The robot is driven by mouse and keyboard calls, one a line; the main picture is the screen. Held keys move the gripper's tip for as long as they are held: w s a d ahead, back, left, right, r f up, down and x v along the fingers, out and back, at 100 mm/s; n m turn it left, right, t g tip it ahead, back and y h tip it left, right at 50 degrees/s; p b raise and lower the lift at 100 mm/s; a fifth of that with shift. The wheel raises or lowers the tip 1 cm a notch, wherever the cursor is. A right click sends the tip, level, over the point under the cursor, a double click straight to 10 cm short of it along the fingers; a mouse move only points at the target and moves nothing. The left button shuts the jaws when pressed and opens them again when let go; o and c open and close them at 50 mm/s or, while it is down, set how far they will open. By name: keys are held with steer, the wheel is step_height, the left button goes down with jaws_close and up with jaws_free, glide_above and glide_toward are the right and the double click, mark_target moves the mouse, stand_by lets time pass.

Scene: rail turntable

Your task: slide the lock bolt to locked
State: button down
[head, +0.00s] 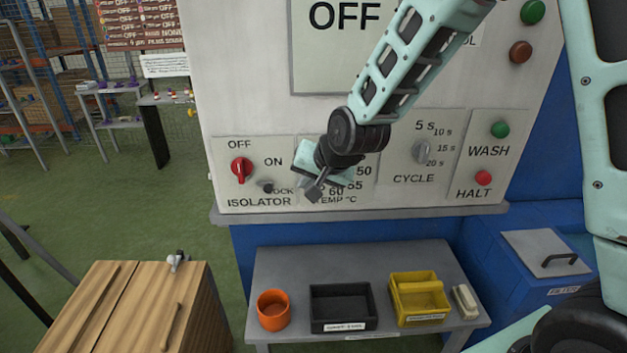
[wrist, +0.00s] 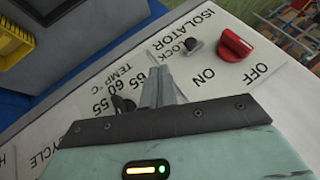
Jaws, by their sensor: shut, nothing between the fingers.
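The lock bolt shows as a small dark knob (head: 265,186) beside the word LOCK on the isolator plate, right of and below the red isolator switch (head: 241,170). In the wrist view the lock bolt (wrist: 194,47) lies beyond my fingertips, close to the red switch (wrist: 236,45). The lettering around the bolt is partly hidden in the head view. My gripper (head: 314,192) is shut and empty in front of the temperature plate, to the right of the bolt and apart from it. Its closed fingers (wrist: 157,75) point toward the isolator plate in the wrist view.
The temperature dial (wrist: 124,104) is close beside my fingers. The cycle dial (head: 421,151), green wash button (head: 499,130) and red halt button (head: 484,178) are to the right. Below are a grey bench (head: 285,258) with bins and a wooden cabinet (head: 135,300).

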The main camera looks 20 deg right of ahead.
steer(key=shift+v, duration=1.5)
steer(key=s+a+n+g+b, duration=0.1)
steer(key=s+n, duration=0.3)
steer(key=s, duration=0.6)
steer(key=s+a+f+n+g+h+b, duration=0.1)
steer(key=s+a+n+g, duration=0.2)
steer(key=s, duration=0.6)
steer(key=s+a+f+n+g, duration=0.1)
steer(key=s+a+n+g, duration=0.1)
steer(key=s+n, duration=0.4)
steer(key=s+g, duration=0.1)
steer(key=s, duration=0.3)
steer(key=shift+s+h+b, duration=0.3)
steer(key=shift+h+b, duration=0.1)
steer(key=shift+f, duration=0.1)
